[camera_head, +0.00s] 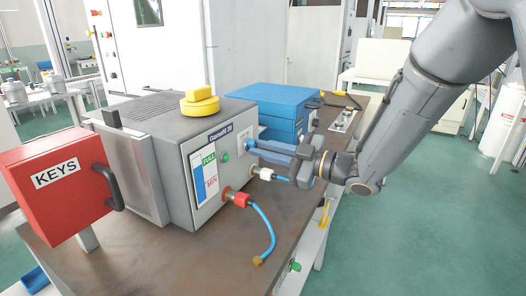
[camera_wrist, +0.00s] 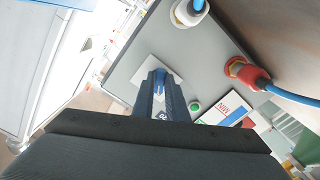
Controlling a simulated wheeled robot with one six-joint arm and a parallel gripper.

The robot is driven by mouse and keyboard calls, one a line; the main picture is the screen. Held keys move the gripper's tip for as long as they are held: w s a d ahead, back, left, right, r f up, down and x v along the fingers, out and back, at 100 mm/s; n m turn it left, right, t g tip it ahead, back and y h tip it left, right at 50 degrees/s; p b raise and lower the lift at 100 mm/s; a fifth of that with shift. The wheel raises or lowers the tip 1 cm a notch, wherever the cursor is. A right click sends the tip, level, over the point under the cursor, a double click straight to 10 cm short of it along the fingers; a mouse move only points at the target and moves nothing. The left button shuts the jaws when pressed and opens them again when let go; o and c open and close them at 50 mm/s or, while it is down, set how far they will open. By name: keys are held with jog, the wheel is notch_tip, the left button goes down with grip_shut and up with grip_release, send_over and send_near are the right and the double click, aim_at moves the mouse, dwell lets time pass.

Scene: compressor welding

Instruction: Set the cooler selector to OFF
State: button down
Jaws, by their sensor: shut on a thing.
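The cooler (camera_head: 205,135) is a grey box on the bench, with a name label, a FULL/MIN level gauge (camera_head: 204,177) and a green button (camera_head: 225,157) on its front panel. The blue selector knob (camera_wrist: 160,74) shows in the wrist view on a white plate (camera_wrist: 146,72) of that panel. My gripper (camera_head: 252,148) reaches the panel from the right. It is shut on the knob, with its fingertips (camera_wrist: 159,80) around it. The fingers hide much of the knob and plate markings, so I cannot read its setting.
A red KEYS box (camera_head: 60,185) with a black handle stands at the left. A yellow cap (camera_head: 200,103) tops the cooler. A blue case (camera_head: 270,105) is behind. Below my gripper, a red connector (camera_head: 238,198) with a blue hose and a white connector (camera_head: 264,173) stick out.

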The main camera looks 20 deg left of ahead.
jog(key=c, duration=1.8)
grip_release()
jog(key=shift+o, duration=0.2)
jog(key=shift+d, duration=0.1)
jog(key=d+b, duration=0.1)
jog(key=d, duration=0.6)
jog(key=shift+s+d, duration=0.3)
jog(key=shift+s, duration=0.05)
